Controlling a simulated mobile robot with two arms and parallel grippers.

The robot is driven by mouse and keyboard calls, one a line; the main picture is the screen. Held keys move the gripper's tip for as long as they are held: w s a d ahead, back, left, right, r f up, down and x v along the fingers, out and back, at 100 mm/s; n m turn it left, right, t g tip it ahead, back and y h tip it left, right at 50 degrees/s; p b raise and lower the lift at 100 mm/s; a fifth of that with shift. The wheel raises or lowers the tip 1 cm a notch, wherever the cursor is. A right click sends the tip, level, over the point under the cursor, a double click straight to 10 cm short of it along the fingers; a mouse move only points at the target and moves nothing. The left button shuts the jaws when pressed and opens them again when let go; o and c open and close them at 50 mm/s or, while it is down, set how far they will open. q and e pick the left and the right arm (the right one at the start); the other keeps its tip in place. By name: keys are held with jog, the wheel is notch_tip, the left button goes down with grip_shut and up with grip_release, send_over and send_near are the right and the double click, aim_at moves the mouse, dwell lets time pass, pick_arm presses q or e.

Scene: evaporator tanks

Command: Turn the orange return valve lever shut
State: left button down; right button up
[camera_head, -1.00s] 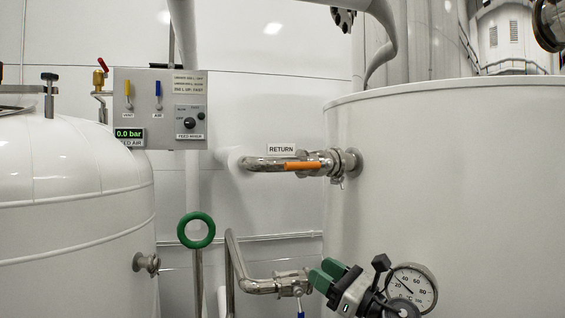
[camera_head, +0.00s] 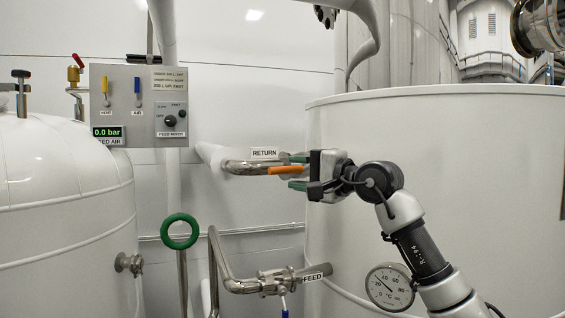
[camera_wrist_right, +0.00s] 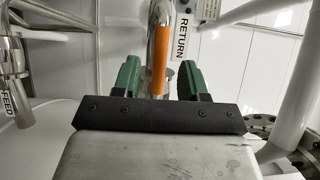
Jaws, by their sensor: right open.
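The orange return valve lever (camera_head: 286,170) lies horizontal, in line with the steel return pipe (camera_head: 240,167), under the RETURN label (camera_head: 265,153). My right gripper (camera_head: 296,172) is at the valve with its green fingers open, one above and one below the lever's right part. In the right wrist view, the orange lever (camera_wrist_right: 160,60) shows between the two green fingers (camera_wrist_right: 160,75), with gaps on both sides. The gripper body hides the valve body and the lever's right end in the head view. My left gripper is not in view.
The big white tank (camera_head: 480,190) stands close behind my right arm. Below are the feed pipe with its blue-handled valve (camera_head: 283,305), a dial gauge (camera_head: 390,287) and a green ring handle (camera_head: 179,231). A control box (camera_head: 140,105) hangs at left.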

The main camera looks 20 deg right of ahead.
aim_at(286, 171)
jog(key=p+x, duration=0.1)
jog(key=x, duration=0.2)
jog(key=shift+s+r, duration=0.1)
jog(key=shift+r, duration=0.1)
jog(key=shift+w+a+f, duration=0.15)
jog(key=shift+w+a, duration=0.2)
jog(key=shift+w, duration=0.25)
jog(key=shift+c, duration=0.4)
grip_shut()
